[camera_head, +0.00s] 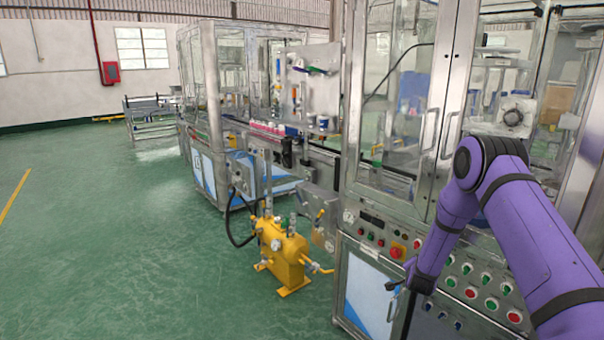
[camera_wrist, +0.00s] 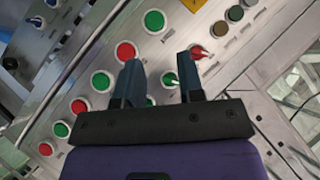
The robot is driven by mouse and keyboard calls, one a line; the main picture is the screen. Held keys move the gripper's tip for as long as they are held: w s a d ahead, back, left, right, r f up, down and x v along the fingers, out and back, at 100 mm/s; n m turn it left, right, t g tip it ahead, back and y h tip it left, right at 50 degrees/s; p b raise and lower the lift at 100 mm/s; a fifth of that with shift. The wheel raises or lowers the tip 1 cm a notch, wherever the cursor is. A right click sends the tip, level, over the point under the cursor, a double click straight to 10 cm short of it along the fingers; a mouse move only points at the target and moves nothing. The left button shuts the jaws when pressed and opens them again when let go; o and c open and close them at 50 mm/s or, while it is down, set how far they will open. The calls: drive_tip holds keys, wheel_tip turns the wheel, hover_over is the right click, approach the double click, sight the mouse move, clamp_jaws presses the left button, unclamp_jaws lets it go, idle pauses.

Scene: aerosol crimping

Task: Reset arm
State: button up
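My purple arm reaches in from the right in the head view. My gripper (camera_head: 402,287) hangs low in front of the machine's control panel (camera_head: 456,268). In the wrist view my gripper (camera_wrist: 162,82) has its two dark fingers apart with nothing between them. Green and red buttons of the panel show beyond the fingers. A green button (camera_wrist: 170,79) shows partly between the fingers.
The glass-doored machine cabinet (camera_head: 408,110) stands close to my arm. A yellow pump unit (camera_head: 284,257) stands on the floor to the left. A conveyor with pink-topped items (camera_head: 268,128) runs behind it. Green floor (camera_head: 120,250) is open at the left.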

drive_tip(key=s+a+r+n+g+y, duration=0.1)
drive_tip(key=s+a+r+n+y, duration=0.15)
drive_tip(key=r, duration=1.15)
drive_tip(key=s+a+r+n+y, duration=0.1)
drive_tip(key=s+a+r+n, duration=0.2)
drive_tip(key=r, duration=1.1)
drive_tip(key=s+a+r+n+g, duration=0.2)
drive_tip(key=s+a+r+n, duration=0.1)
drive_tip(key=s+r, duration=1.05)
drive_tip(key=s+r+n+g, duration=0.1)
drive_tip(key=s+r+n, duration=0.1)
drive_tip(key=s, duration=1.4)
drive_tip(key=s+r+n+g, duration=0.2)
drive_tip(key=s, duration=1.4)
drive_tip(key=shift+s+a+r+y, duration=0.15)
drive_tip(key=shift+r+y, duration=0.2)
drive_tip(key=shift+r, duration=0.05)
